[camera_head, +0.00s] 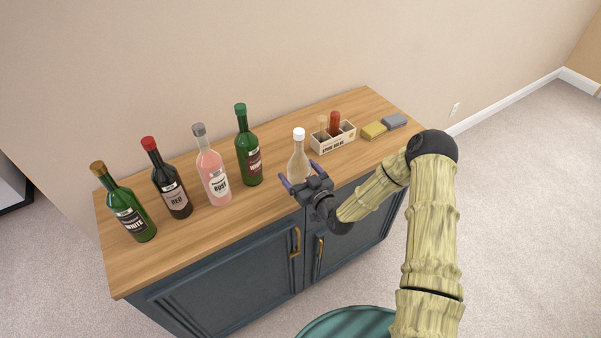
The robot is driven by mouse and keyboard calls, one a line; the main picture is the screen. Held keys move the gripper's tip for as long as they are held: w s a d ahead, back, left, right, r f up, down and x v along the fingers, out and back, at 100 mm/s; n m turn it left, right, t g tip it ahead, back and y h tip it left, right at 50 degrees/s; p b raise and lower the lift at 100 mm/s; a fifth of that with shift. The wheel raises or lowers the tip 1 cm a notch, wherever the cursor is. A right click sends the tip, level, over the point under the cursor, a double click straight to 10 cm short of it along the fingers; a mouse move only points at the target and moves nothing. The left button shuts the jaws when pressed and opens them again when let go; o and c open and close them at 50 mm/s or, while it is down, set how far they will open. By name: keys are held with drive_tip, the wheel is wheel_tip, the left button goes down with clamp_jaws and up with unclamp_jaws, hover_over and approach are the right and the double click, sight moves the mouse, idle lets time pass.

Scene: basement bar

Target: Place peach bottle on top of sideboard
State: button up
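The pale peach bottle (299,161) with a white cap is upright at the front middle of the sideboard top (272,199). Its lower part is partly hidden by my gripper (301,175). My gripper reaches in from the front right, its purple-tipped fingers apart on either side of the bottle's lower body. I cannot tell whether the fingers press on the glass or whether the base touches the wood.
Left of it stand a green bottle (247,150), a pink rosé bottle (211,168), a dark red-capped bottle (167,181) and a green white-wine bottle (126,206). A wooden crate (333,141), yellow sponge (373,130) and grey sponge (394,121) are to the right.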

drive_tip(key=shift+r, duration=0.1)
drive_tip(key=shift+s+d, duration=0.1)
drive_tip(key=shift+s, duration=0.05)
drive_tip(key=b+v, duration=0.3)
drive_tip(key=v, duration=0.8)
drive_tip(key=shift+s+d, duration=0.2)
drive_tip(key=shift+s, duration=0.05)
drive_tip(key=shift+w, duration=0.1)
